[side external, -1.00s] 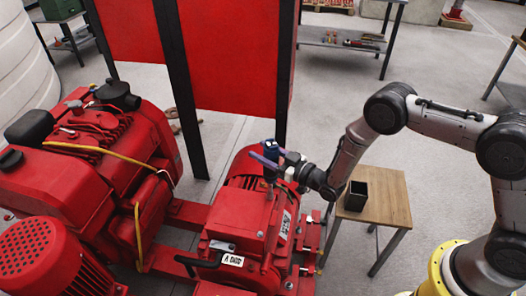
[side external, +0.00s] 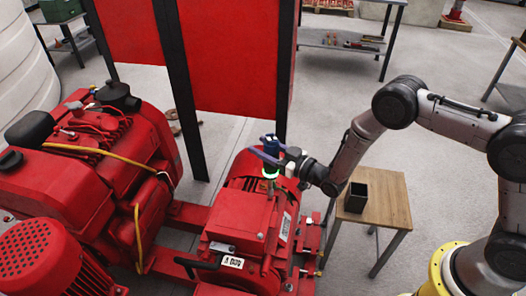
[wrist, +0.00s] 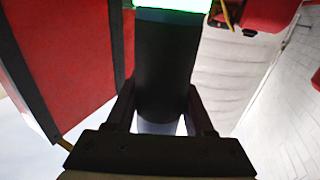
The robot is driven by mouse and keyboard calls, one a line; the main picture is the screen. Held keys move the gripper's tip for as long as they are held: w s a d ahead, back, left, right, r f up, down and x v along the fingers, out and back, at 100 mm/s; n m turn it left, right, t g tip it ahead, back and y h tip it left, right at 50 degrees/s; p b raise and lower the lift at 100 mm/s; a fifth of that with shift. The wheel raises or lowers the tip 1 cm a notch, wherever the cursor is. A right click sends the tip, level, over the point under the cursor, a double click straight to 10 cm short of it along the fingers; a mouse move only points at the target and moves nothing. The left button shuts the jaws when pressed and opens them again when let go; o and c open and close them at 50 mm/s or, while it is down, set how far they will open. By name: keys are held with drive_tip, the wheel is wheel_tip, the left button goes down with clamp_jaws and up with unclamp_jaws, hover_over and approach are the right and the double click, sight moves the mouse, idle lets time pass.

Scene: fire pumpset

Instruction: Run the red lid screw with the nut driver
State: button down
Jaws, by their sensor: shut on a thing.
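My gripper (side external: 283,160) is shut on the nut driver (side external: 269,158), a dark blue tool with a ring that glows green near its lower end. The driver stands about upright, its thin shaft pointing down over the back part of the red lidded box (side external: 236,222). In the wrist view, the driver's dark body (wrist: 164,65) is between the two fingers (wrist: 160,112), with the green ring at the top edge. The lid screw is too small to make out, and I cannot tell whether the driver tip touches it.
The red engine (side external: 105,150) with a yellow hose stands at the left. A red panel on black posts (side external: 235,60) rises behind the driver. A small wooden table (side external: 388,205) with a black open box (side external: 356,197) stands at the right. A black handle (side external: 198,263) is on the red box's front.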

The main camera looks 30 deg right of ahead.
sight(267, 138)
drive_tip(key=shift+w+r, duration=0.1)
drive_tip(key=shift+r, duration=1.9)
